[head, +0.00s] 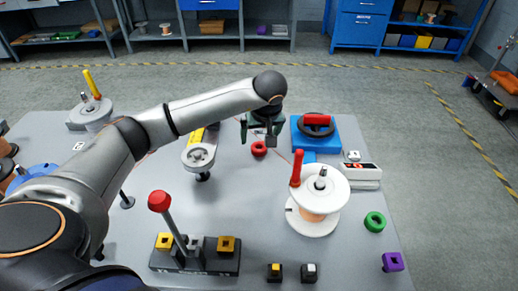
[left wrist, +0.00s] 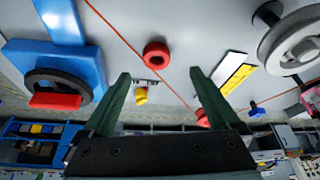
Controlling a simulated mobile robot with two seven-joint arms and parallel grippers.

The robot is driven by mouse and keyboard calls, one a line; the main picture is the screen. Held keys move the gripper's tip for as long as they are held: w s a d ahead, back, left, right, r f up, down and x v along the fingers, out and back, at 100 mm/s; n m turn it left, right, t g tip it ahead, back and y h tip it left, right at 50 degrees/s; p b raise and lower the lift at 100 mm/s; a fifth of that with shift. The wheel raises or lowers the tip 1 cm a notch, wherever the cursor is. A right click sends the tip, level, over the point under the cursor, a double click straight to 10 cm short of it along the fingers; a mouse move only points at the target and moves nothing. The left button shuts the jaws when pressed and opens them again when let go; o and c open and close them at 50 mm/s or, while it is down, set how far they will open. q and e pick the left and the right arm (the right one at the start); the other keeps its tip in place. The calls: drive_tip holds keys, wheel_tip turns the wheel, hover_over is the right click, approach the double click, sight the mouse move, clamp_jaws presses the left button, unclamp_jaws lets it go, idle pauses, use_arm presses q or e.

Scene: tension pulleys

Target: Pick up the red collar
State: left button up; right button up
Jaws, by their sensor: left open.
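The red collar (head: 259,149) is a small ring lying on the grey table, near the middle of the head view. It also shows in the left wrist view (left wrist: 157,55), lying flat with its dark hole visible. My left gripper (head: 259,134) is above the table, close to the collar and a little beyond it in the head view. In the left wrist view its two green fingers (left wrist: 160,77) are apart with nothing between them. The collar appears beyond the fingertips, between their lines, and not touched. My right gripper is not in view.
A blue block with a black wheel and red handle (head: 318,122) stands right of the gripper. A white spool (head: 318,205) with a red handle is nearer. A grey pulley (head: 199,157) is at left. A green ring (head: 375,221) lies at right. A red thread crosses the table.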

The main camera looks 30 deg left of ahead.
sight(260, 144)
use_arm(q)
drive_tip(key=x, duration=0.7)
drive_tip(key=shift+w+d+f, duration=0.15)
drive_tip(key=shift+w+f, duration=0.05)
drive_tip(key=shift+w, duration=0.05)
drive_tip(key=shift+c, duration=0.2)
drive_tip(key=c, duration=1.4)
drive_tip(key=shift+r, duration=0.5)
wheel_tip(260, 144, up, 3)
drive_tip(key=shift+f, duration=0.1)
drive_tip(key=s+d+r, duration=0.9)
drive_tip(key=d, duration=0.1)
drive_tip(key=shift+d, duration=0.35)
